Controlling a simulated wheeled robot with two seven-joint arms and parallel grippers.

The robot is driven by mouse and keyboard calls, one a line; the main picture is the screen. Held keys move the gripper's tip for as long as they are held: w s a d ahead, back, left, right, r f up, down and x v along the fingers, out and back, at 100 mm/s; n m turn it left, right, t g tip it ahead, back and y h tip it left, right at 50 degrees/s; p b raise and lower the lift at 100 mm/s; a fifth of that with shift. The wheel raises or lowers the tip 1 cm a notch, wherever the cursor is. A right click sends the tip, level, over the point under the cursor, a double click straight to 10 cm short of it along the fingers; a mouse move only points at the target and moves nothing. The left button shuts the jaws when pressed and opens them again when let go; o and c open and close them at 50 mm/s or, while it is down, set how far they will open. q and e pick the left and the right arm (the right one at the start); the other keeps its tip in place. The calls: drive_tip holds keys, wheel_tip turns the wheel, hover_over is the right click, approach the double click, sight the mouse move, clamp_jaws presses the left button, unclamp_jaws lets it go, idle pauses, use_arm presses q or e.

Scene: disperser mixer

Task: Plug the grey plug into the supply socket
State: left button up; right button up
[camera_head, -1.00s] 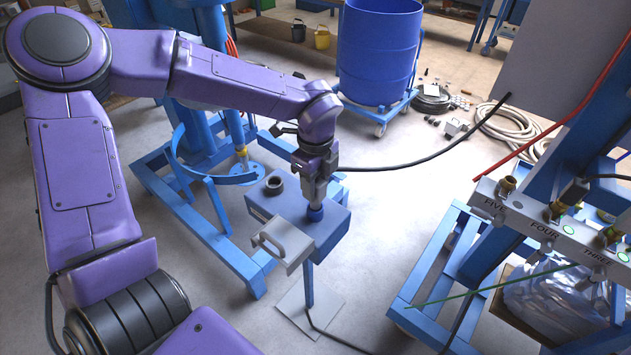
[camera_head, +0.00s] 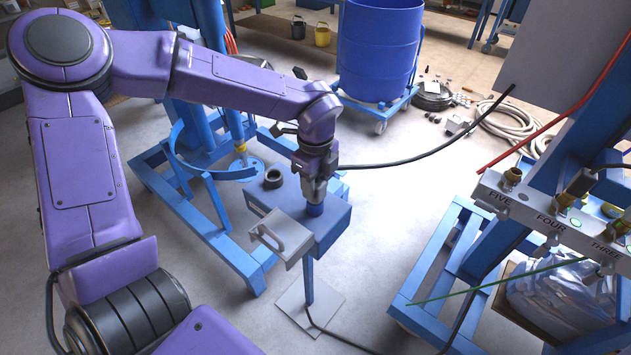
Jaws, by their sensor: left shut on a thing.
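My left gripper (camera_head: 315,188) points down over the blue-grey socket box (camera_head: 335,222) on its post. It is shut on the grey plug, which is mostly hidden between the jaws. A black cable (camera_head: 430,157) runs from the plug to the right. A blue collar (camera_head: 315,209), which looks like the supply socket's mouth, shows directly under the jaws on the box top. The plug's lower end is at the collar; I cannot tell how deep it sits. My right gripper is not in view.
A grey handled piece (camera_head: 282,236) sticks out at the box's front left. A dark ring (camera_head: 273,179) lies on its rear left corner. A blue frame (camera_head: 240,262) stands left, a labelled valve rail (camera_head: 540,222) right. A blue drum (camera_head: 380,50) stands behind.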

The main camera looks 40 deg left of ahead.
use_arm(q)
drive_tip(key=shift+f, duration=0.15)
drive_tip(key=o, duration=1.2)
wheel_tip(320, 180, up, 11)
drive_tip(key=shift+f+b, duration=0.2)
drive_tip(key=shift+b, duration=0.45)
